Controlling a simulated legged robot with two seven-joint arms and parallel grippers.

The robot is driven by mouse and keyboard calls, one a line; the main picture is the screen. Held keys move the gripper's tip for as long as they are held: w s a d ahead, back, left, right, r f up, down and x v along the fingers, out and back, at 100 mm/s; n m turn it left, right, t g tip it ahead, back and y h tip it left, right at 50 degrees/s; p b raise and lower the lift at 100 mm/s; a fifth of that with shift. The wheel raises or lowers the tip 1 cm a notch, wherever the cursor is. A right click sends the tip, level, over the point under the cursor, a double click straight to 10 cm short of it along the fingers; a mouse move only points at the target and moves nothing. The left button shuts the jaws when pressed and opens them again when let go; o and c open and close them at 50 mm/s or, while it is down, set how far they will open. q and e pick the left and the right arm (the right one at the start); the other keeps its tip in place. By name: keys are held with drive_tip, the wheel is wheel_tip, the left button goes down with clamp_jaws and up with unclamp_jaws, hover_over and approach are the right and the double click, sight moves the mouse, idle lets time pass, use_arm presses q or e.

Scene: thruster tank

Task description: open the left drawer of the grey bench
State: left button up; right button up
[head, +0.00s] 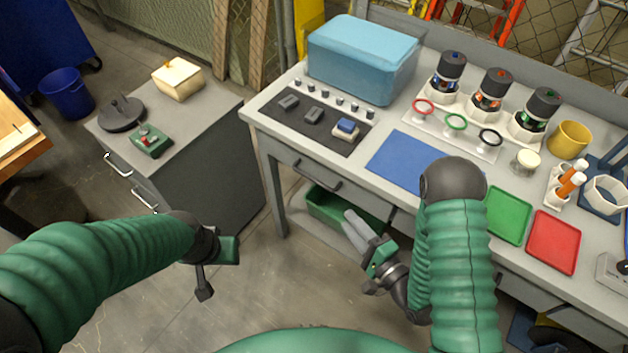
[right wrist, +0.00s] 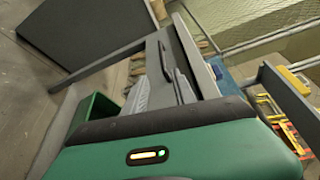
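The grey bench (head: 262,122) runs along the right side of the head view. Its left drawer (head: 300,166) is under the left end of the top, looks shut, and has a dark bar handle (head: 318,179). The handle also shows in the right wrist view (right wrist: 167,60). My right gripper (head: 347,222) is below and in front of that handle, apart from it, with its fingers spread and nothing between them. My left gripper (head: 204,287) hangs over the floor left of the bench.
A green bin (head: 325,208) stands under the bench, beside my right gripper. A low grey cabinet (head: 205,140) with handles stands at left. A blue box (head: 362,62), a dark mat and a blue mat (head: 402,160) are on the bench top. The floor between is clear.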

sight(316, 180)
drive_tip(key=x, duration=1.6)
drive_tip(key=shift+w+a+r+b, duration=0.2)
drive_tip(key=shift+w+a+b, duration=0.05)
drive_tip(key=shift+w+b, duration=0.1)
drive_tip(key=shift+s, duration=0.15)
clamp_jaws()
drive_tip(key=shift+f, duration=0.15)
